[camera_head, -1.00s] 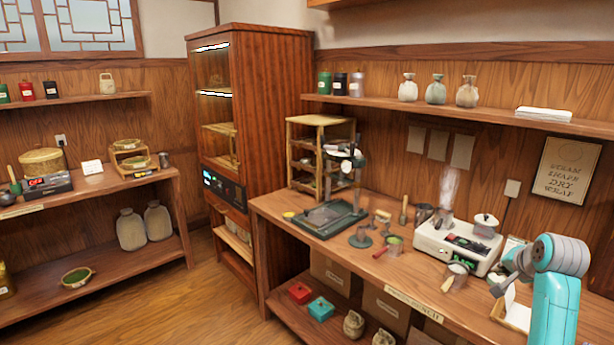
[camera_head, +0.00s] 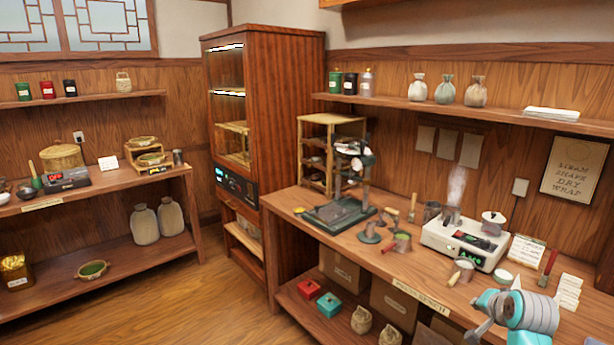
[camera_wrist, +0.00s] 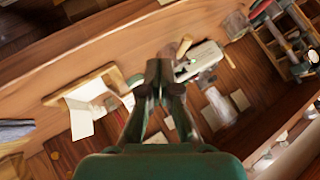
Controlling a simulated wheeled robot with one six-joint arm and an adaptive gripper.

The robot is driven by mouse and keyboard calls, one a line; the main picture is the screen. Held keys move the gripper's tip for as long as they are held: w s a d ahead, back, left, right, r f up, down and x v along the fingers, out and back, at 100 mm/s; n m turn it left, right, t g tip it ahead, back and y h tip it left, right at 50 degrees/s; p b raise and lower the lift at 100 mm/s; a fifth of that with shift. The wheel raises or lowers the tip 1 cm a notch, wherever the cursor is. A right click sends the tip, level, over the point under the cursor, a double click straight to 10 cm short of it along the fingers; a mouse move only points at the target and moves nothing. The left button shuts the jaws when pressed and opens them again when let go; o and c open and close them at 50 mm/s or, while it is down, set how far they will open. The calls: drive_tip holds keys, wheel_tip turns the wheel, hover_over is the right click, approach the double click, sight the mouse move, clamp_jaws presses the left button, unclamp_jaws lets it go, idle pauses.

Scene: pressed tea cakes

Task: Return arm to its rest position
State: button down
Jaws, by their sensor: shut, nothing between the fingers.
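My arm (camera_head: 527,312) shows at the lower right of the head view, folded low in front of the bench's right end. My gripper (camera_wrist: 158,88) is in the middle of the wrist view, its dark fingers together with nothing between them. It points over the workbench, which looks tilted and blurred there. In the head view the gripper's fingertips are not clearly seen. The workbench (camera_head: 345,243) runs along the right wall, and my arm stands apart from the things on it as far as I can tell.
A dark press (camera_head: 345,205) stands farther left. A tall wooden cabinet (camera_head: 285,110) fills the corner. The floor (camera_head: 200,300) at left is open.

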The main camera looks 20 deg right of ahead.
drive_tip(key=s+a+f+n+t, duration=0.15)
drive_tip(key=s+a+f, duration=0.25)
drive_tip(key=a+f, duration=0.55)
drive_tip(key=s+a+f+n+t, duration=0.1)
drive_tip(key=s+a+f+n, duration=0.2)
drive_tip(key=a+f, duration=0.65)
drive_tip(key=s+a+n+t+y, duration=0.1)
drive_tip(key=s+a+n+y, duration=0.15)
drive_tip(key=s+a, duration=1.15)
drive_tip(key=s+a+r+n+t+y, duration=0.1)
drive_tip(key=s+a+r+n, duration=0.2)
drive_tip(key=s, duration=0.6)
drive_tip(key=s+a+r+n+t+y, duration=0.1)
drive_tip(key=s+a+r+n, duration=0.3)
drive_tip(key=s+a+r, duration=0.3)
drive_tip(key=s+r, duration=0.2)
drive_tip(key=s, duration=0.1)
drive_tip(key=shift+s+r+t, duration=0.2)
drive_tip(key=shift+s+t, duration=0.05)
drive_tip(key=shift+t, duration=0.1)
